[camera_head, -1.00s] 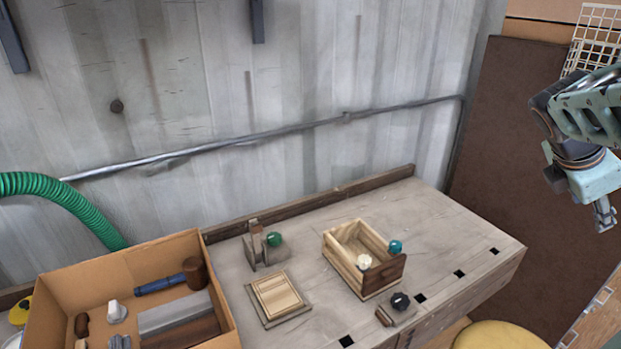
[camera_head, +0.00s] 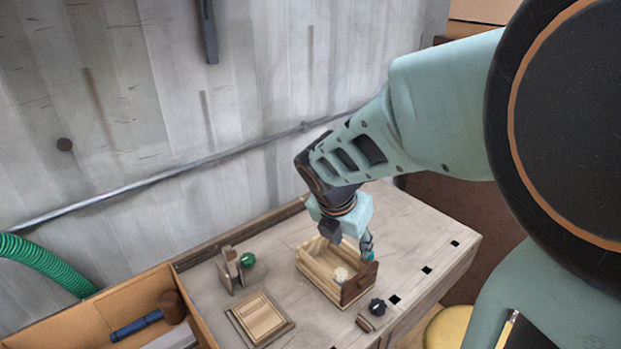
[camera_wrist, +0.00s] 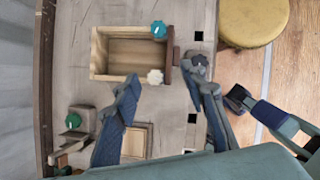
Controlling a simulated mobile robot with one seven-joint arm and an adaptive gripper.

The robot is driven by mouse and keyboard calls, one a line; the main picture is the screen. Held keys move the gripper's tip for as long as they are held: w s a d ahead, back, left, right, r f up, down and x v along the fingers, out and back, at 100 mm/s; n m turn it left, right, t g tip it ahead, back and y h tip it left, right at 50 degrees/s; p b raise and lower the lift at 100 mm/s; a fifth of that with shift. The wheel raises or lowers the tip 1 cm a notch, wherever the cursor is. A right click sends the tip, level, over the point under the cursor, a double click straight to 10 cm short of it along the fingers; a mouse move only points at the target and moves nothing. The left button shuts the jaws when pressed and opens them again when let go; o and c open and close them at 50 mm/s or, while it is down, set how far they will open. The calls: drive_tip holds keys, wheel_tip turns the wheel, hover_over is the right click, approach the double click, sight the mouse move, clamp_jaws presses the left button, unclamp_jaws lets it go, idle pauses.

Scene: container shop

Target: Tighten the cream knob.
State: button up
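The cream knob (camera_head: 341,274) is a small lobed knob at the front of the open wooden box (camera_head: 313,284), beside its dark end panel (camera_head: 360,283). In the wrist view the cream knob (camera_wrist: 154,77) appears between my two fingertips, near the left one. My gripper (camera_wrist: 163,80) is open and empty. In the head view my gripper (camera_head: 367,243) hangs above the box's right side, apart from the cream knob. A teal knob (camera_wrist: 158,29) sits at the panel's other end; in the head view my gripper is close to it in the picture.
A green knob (camera_head: 248,260) on a wooden block stands to the left. A black knob (camera_head: 377,306) sits near the bench's front edge. A framed wooden panel (camera_head: 262,317) lies front left. A cardboard box (camera_head: 60,318) with tools stands at far left. A yellow stool (camera_wrist: 251,20) is beside the bench.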

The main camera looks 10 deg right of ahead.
sight(341, 272)
drive_tip(key=shift+n+y, duration=0.3)
drive_tip(key=shift+n, duration=0.2)
drive_tip(key=f, duration=0.3)
drive_tip(key=w+f+b, duration=0.1)
drive_tip(key=f, duration=0.3)
drive_tip(key=w+a+f+b, duration=0.1)
drive_tip(key=f, duration=0.3)
drive_tip(key=shift+w, duration=0.1)
drive_tip(key=shift+c, duration=0.4)
clamp_jaws()
